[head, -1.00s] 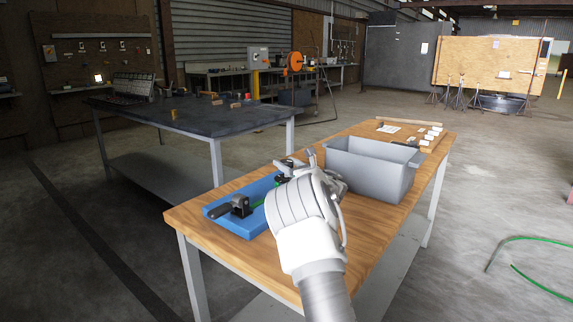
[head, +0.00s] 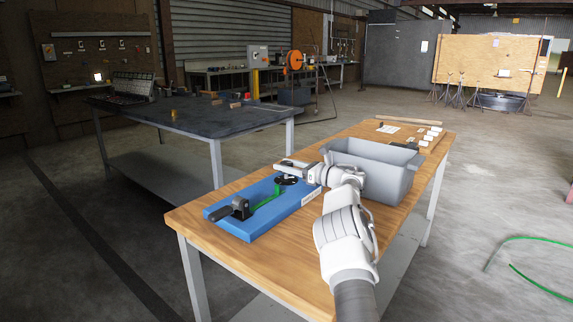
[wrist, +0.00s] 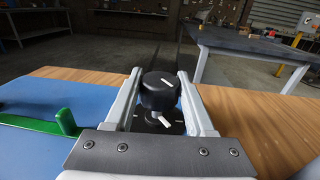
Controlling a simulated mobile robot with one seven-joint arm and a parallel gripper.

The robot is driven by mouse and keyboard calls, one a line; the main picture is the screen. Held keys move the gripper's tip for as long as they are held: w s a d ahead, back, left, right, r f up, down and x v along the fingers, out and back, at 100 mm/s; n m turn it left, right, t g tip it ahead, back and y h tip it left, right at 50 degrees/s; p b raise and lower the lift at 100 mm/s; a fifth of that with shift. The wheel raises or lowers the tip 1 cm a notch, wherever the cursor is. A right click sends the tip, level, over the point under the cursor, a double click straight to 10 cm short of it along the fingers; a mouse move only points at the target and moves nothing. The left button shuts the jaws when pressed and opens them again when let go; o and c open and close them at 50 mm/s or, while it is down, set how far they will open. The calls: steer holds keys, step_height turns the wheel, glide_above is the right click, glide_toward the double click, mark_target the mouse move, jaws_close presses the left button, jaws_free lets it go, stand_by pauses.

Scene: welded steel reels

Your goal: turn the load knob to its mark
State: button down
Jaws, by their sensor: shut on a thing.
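The black load knob (wrist: 158,92) stands between the two fingers of my gripper (wrist: 160,76) in the wrist view. My gripper is shut on its sides. A white line (wrist: 168,83) on the knob's top runs slantwise. A white mark (wrist: 164,121) shows on the dark dial below the knob, on the near side. The line does not clearly point at this mark. In the head view the knob (head: 287,181) sits at the far end of a blue base (head: 250,228), and my gripper (head: 288,167) reaches it from the right, partly hiding it.
A green lever (head: 264,200) with a black grip lies along the base; its green end (wrist: 66,121) stands left of the fingers in the wrist view. A grey bin (head: 392,180) stands close to my wrist on the wooden table (head: 290,262). Bare tabletop lies in front.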

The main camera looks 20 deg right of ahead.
mark_target(292, 166)
steer(key=shift+n+g+y+p, duration=0.6)
steer(key=shift+n+g+y, duration=0.1)
steer(key=shift+y, duration=0.2)
stand_by(0.4)
steer(key=shift+c, duration=1.2)
jaws_free()
steer(key=shift+p+v, duration=0.5)
steer(key=shift+v, duration=3.2)
